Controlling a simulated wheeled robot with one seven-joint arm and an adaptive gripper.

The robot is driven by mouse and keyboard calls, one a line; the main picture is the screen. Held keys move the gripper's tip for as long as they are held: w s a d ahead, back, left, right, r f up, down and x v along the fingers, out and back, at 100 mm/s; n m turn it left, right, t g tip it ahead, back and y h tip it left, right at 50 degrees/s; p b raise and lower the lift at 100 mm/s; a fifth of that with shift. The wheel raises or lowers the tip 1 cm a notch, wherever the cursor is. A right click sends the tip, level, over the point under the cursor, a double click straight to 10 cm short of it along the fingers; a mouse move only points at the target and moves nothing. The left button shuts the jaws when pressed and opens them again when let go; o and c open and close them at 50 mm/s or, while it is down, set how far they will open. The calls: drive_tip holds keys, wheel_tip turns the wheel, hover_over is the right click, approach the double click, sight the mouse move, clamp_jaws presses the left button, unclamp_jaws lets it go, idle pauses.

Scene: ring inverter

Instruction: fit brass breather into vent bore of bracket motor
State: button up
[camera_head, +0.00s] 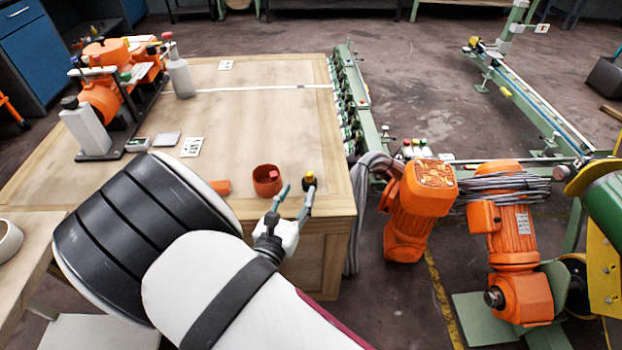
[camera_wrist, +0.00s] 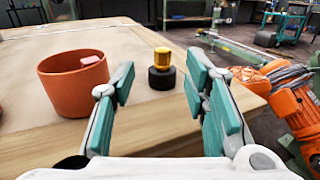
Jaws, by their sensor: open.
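The brass breather (camera_wrist: 162,58) is a small gold-coloured piece standing upright on a black round base (camera_wrist: 161,77) near the table's right edge; it also shows in the head view (camera_head: 309,176). My gripper (camera_head: 294,197) is open and empty, with teal fingers; in the wrist view the fingers (camera_wrist: 160,82) frame the breather, which stands beyond them, apparently untouched. Two large orange motors stand right of the table, one nearer the table (camera_head: 418,205) and one farther right (camera_head: 510,245). I cannot tell which is the bracket motor, and no vent bore is distinguishable.
An orange-brown pot (camera_head: 266,182) with a small reddish piece inside stands left of the breather. An orange piece (camera_head: 221,187) lies farther left. An orange machine (camera_head: 102,95) and bottles occupy the table's far left. The table's middle (camera_head: 260,115) is mostly clear.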

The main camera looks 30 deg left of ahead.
sight(308, 177)
drive_tip(key=shift+w+a+f+b, duration=0.1)
drive_tip(key=shift+w+b, duration=0.15)
drive_tip(key=shift+w, duration=0.7)
drive_tip(key=shift+w+a+r+b, duration=0.1)
drive_tip(key=shift+w+b, duration=0.15)
drive_tip(key=shift+w, duration=0.75)
drive_tip(key=shift+w+a+f+b, duration=0.1)
drive_tip(key=shift+w+b, duration=0.15)
drive_tip(key=shift+w, duration=0.7)
drive_tip(key=shift+c, duration=0.5)
clamp_jaws()
